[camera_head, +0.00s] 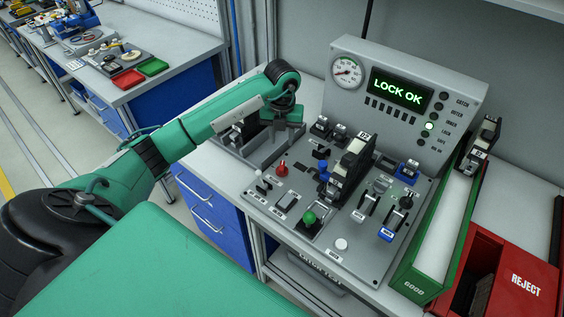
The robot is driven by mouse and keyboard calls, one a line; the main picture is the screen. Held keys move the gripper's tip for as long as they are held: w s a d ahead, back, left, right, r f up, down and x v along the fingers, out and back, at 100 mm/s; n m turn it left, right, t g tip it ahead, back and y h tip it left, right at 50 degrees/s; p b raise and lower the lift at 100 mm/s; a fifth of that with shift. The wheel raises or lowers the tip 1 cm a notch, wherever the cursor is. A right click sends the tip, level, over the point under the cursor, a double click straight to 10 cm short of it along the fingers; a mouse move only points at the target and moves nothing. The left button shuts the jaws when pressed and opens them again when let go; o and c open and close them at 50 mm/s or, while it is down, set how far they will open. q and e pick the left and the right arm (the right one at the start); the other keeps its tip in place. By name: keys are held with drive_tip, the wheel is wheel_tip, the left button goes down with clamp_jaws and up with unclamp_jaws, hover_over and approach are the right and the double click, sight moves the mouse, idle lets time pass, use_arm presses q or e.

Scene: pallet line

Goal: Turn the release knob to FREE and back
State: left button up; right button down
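The control panel (366,256) is a grey sloped board with several knobs and levers. I cannot tell which control is the release knob, and the small labels are not readable. The upright display (401,93) reads "LOCK OK". My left gripper (268,134) hangs below the wrist, over the grey tray to the left of the panel, apart from the knobs. Its fingers are mostly hidden by the arm. My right gripper is out of view.
A dark latch block (352,167) stands upright mid-panel. A green GOOD chute (409,286) and red REJECT bin (520,278) are to the right. The grey tray (241,153) lies left.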

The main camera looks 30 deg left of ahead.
sight(282, 165)
use_arm(q)
wheel_tip(282, 165, down, 11)
drive_tip(key=p, duration=0.3)
drive_tip(key=shift+r, duration=0.1)
drive_tip(key=shift+f, duration=0.5)
clamp_jaws()
